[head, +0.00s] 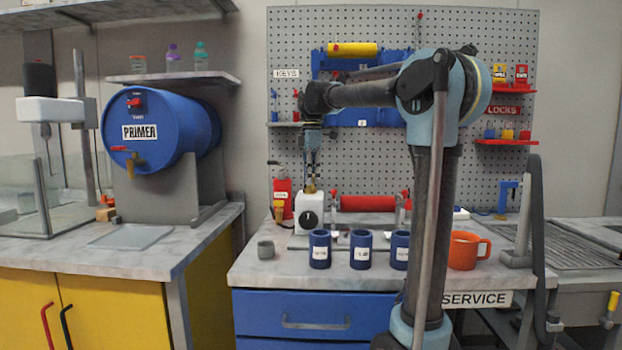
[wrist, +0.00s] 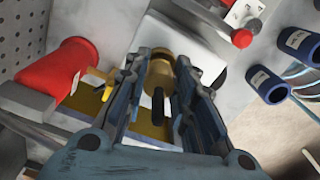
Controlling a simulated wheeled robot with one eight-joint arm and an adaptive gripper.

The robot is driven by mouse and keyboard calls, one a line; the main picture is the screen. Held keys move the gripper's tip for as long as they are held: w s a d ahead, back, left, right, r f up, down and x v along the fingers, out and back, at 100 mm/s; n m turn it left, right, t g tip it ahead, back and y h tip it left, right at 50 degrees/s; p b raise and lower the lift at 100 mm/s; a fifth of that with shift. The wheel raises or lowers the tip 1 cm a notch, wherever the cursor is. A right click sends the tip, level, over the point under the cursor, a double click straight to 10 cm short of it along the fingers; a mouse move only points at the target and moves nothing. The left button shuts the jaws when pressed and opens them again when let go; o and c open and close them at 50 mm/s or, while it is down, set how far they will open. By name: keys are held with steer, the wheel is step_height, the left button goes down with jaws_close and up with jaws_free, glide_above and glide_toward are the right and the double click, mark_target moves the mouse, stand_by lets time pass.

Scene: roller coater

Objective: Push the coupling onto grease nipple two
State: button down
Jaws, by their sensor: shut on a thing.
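My gripper (head: 311,184) points down over a white housing (head: 311,212) with a black knob (head: 309,219), at the left end of the red roller. In the wrist view my gripper (wrist: 168,62) is shut on a brass-coloured cylindrical piece, which looks like the coupling (wrist: 158,70). The same brass piece shows small between the fingertips in the head view. A short black part (wrist: 158,103) shows between the fingers. The white housing (wrist: 197,48) lies just beyond the fingertips. I cannot make out a grease nipple, nor tell whether the coupling touches one.
A red roller (head: 368,203) lies behind several blue cups (head: 361,250). A red container (head: 283,195) stands left of the housing, close to my fingers in the wrist view (wrist: 62,72).

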steer(key=c, duration=1.3)
jaws_free()
steer(key=shift+c, duration=0.2)
step_height(320, 180, up, 12)
